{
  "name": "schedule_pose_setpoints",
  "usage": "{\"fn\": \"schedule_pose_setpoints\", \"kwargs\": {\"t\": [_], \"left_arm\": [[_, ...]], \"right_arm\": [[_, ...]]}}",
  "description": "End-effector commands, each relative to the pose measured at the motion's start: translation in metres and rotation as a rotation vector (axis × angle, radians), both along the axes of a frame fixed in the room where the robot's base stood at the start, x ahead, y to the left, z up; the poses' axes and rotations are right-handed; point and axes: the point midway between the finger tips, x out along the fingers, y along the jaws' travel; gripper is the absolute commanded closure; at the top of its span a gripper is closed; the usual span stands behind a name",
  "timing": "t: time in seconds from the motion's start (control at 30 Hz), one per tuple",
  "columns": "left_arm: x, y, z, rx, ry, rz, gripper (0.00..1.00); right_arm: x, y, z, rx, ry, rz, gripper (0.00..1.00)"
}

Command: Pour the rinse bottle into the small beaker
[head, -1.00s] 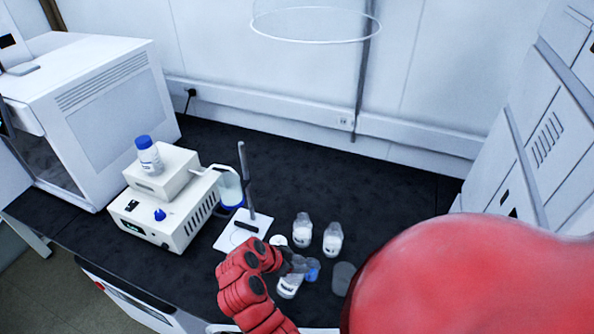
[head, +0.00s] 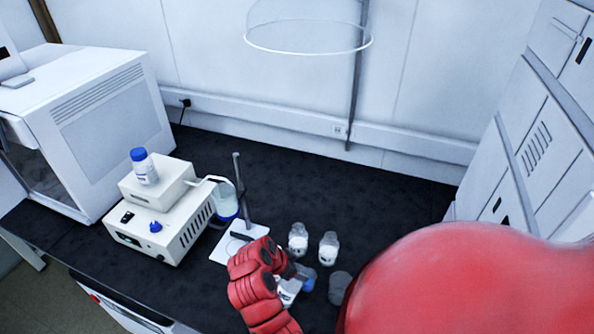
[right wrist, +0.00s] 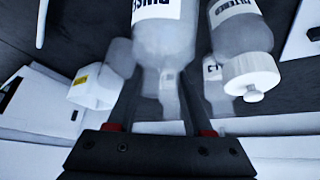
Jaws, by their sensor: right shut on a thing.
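My right gripper (head: 288,272) is shut, low over the front of the bench in the head view. Its two dark fingers (right wrist: 160,95) stand on either side of the narrow end of a clear bottle marked "RINS", the rinse bottle (right wrist: 165,35). In the head view a white-labelled bottle (head: 289,290) shows partly behind the gripper, with a small blue item (head: 308,282) beside it. A grey translucent round vessel (head: 340,287) stands to the right, perhaps the small beaker; I cannot tell for sure. My left gripper is not in view.
Two clear labelled bottles (head: 298,238) (head: 328,249) stand just behind the gripper. A stand with a white base (head: 228,248) is to the left, near a white instrument (head: 160,228) carrying a blue-capped bottle (head: 144,167). The bench at back right is clear.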

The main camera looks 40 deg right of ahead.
Motion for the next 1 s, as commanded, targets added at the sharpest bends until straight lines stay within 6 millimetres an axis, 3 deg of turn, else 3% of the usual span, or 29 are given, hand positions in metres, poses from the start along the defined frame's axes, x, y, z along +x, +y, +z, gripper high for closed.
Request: {"fn": "schedule_pose_setpoints", "kwargs": {"t": [1.0], "left_arm": [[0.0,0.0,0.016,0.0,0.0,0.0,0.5]], "right_arm": [[0.0,-0.003,-0.004,0.189,-0.01,-0.004,1.0]]}}
